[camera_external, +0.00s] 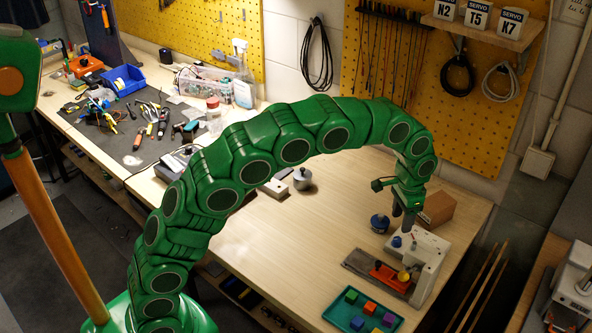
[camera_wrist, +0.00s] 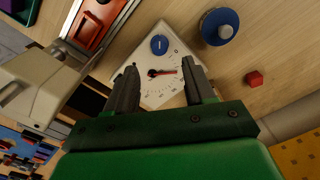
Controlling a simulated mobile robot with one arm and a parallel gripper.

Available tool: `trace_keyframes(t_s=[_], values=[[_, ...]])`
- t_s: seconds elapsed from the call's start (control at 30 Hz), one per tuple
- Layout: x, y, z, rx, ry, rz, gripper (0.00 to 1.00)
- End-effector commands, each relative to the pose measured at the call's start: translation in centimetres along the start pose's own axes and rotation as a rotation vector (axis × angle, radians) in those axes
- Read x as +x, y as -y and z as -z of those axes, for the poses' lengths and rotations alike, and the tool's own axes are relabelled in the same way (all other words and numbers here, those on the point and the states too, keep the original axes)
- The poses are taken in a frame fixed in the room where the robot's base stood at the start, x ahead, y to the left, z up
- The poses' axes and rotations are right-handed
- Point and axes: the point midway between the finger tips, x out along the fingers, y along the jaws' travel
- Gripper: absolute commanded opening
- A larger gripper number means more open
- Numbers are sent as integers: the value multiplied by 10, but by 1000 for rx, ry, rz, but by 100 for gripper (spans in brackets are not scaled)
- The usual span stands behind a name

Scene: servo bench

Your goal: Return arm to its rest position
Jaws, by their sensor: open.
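My green segmented arm arches across the bench from the lower left in the external view. My gripper (camera_external: 405,218) hangs at its end over a white device (camera_external: 432,256) with a blue knob. In the wrist view my gripper (camera_wrist: 163,90) is open, its two dark fingers apart with nothing held between them. Beyond the fingertips is a white dial face (camera_wrist: 158,92) with a red pointer and a blue button (camera_wrist: 159,45). Whether the fingers touch the device I cannot tell.
A blue round piece (camera_external: 380,223) stands left of the device, and a cardboard box (camera_external: 437,208) behind it. A teal tray (camera_external: 341,311) with several coloured cubes lies in front. The bench's middle (camera_external: 285,237) is clear.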

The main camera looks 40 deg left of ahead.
Motion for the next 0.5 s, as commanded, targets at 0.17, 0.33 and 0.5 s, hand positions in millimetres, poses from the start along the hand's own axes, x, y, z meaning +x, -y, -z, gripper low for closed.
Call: trace_keyframes(t_s=[0.17, 0.33, 0.5], values=[[-13, 14, -20, -31, 2, 3, 54], [-30, 36, -58, -88, 16, 6, 54], [-46, 54, -100, -147, 30, 7, 54]])
